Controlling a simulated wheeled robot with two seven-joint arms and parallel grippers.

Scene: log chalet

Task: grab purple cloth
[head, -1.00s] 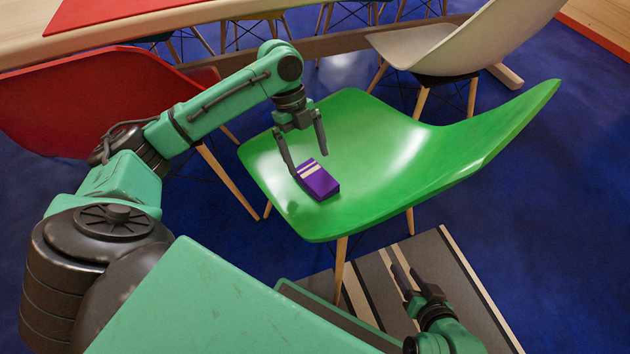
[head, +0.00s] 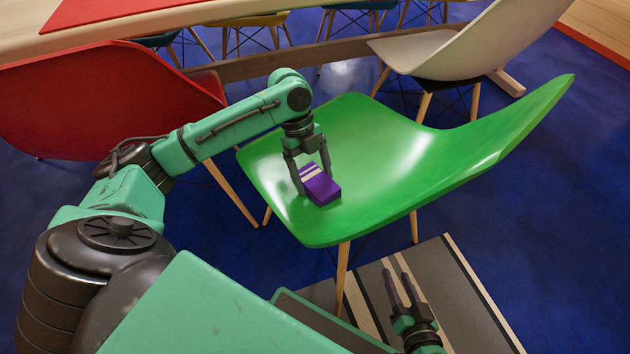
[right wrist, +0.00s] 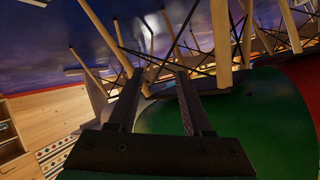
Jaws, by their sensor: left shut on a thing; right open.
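The purple cloth (head: 322,190) is a small folded block with pale stripes. It is at the front left part of the green chair's seat (head: 390,190). My left gripper (head: 312,188) reaches down from above and is shut on the cloth, one finger on each side. I cannot tell whether the cloth is clear of the seat. My right gripper (head: 397,288) is open and empty, low in front of the chair above the striped rug. Its two fingers show apart in the right wrist view (right wrist: 160,95).
A red chair (head: 110,95) stands at the left and a white chair (head: 450,45) at the back right. A table (head: 150,25) runs along the back. A striped rug (head: 465,300) lies on the blue floor (head: 560,220), which is open at the right.

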